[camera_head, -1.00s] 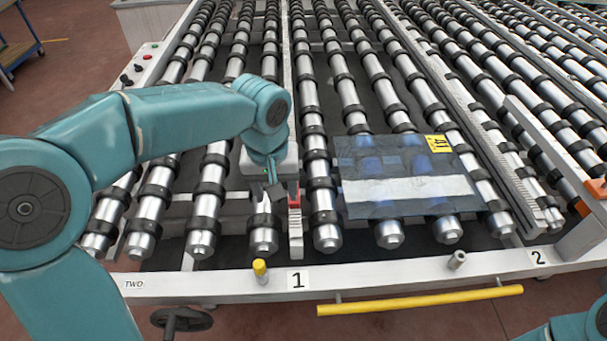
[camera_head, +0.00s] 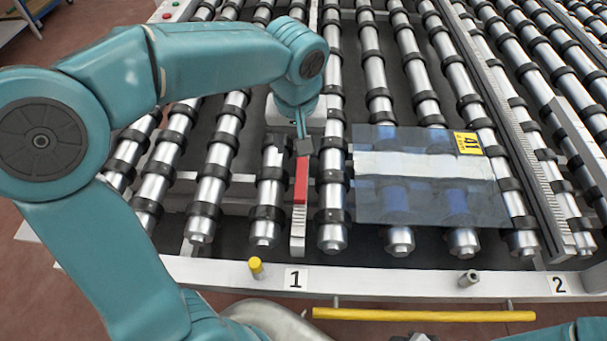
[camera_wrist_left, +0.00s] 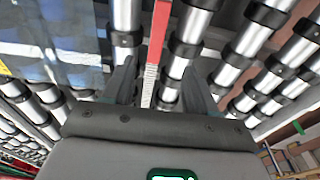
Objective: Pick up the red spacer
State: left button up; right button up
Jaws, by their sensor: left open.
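The red spacer (camera_head: 301,180) is a narrow red bar lying lengthwise on the pale toothed strip (camera_head: 298,220) between the rollers, behind the label 1. My left gripper (camera_head: 304,142) is just beyond its far end in the head view, pointing down. In the left wrist view its two fingers (camera_wrist_left: 158,78) are spread apart, with nothing held between them. The red spacer (camera_wrist_left: 160,25) shows there at the top, in line with the gap between the fingers. I cannot tell the height between fingers and spacer. My right gripper is not seen.
A glass pane (camera_head: 430,190) with a yellow 41 label lies on the rollers to the right of the spacer. A front frame rail (camera_head: 390,285) carries a yellow-capped post (camera_head: 256,267) and a metal post (camera_head: 468,278). A yellow bar (camera_head: 420,314) runs in front.

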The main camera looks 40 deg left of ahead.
pick_arm(q)
send_over(301, 177)
jog(key=f, duration=0.6)
jog(key=shift+s+d+f, duration=0.35)
jog(key=shift+s+d, duration=0.05)
jog(key=shift+s+a+f+p, duration=0.15)
jog(key=shift+a+f+p, duration=0.2)
jog(key=shift+f, duration=0.2)
jog(key=f, duration=0.2)
jog(key=w+f+p, duration=0.1)
jog(key=f, duration=0.1)
jog(key=shift+w+f, duration=0.1)
jog(key=shift+f, duration=0.15)
jog(key=shift+s, duration=0.25)
jog(key=shift+w+d, duration=0.1)
jog(key=shift+w, duration=0.05)
grip_shut()
